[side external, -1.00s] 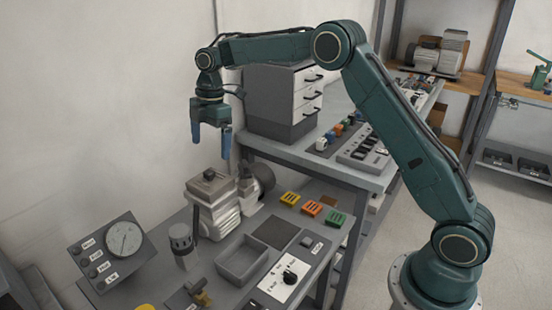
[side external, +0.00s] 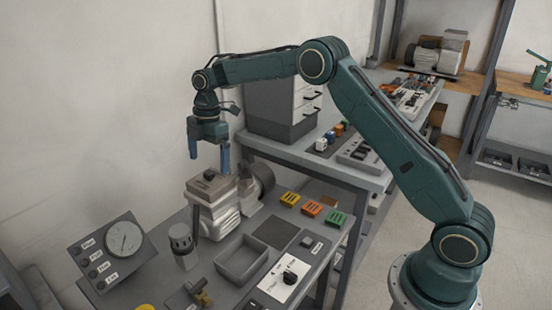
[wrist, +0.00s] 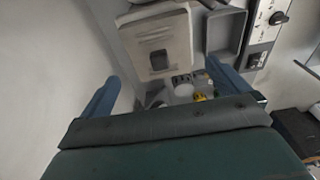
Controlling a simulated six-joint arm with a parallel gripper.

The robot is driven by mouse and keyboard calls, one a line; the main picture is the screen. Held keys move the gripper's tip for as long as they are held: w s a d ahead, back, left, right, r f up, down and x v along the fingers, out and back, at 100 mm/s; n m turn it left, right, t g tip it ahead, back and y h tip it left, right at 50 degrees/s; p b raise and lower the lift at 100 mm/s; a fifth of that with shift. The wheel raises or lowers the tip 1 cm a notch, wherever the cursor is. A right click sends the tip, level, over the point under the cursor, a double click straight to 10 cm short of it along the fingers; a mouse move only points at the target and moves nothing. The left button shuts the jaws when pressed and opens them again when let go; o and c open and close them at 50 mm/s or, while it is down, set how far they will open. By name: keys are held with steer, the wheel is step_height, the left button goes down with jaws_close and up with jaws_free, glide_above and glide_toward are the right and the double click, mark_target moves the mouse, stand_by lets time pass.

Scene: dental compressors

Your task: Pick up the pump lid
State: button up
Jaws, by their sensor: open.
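The pump lid (side external: 210,183) is a grey, roughly square plate with a dark raised block on top. It sits on the light grey pump body (side external: 216,214) on the bench. In the wrist view the lid (wrist: 157,50) lies beyond and between my fingers, with its dark block facing the camera. My gripper (side external: 208,155) is open and empty. It points down above the lid, with a clear gap between them. Its blue fingers also show at both sides of the wrist view (wrist: 160,88).
A gauge panel (side external: 112,250) and a grey cylinder (side external: 182,241) stand left of the pump. An empty grey tray (side external: 243,262) and coloured blocks (side external: 312,208) lie to its right. A drawer cabinet (side external: 281,108) stands behind. The wall is close on the left.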

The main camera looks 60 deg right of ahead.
mark_target(208, 172)
steer(key=shift+a+f, duration=0.15)
steer(key=shift+f, duration=1.1)
steer(key=shift+a+f, duration=0.15)
steer(key=shift+f, duration=1.1)
steer(key=c, duration=0.9)
steer(key=shift+r, duration=0.2)
steer(key=shift+r, duration=4.9)
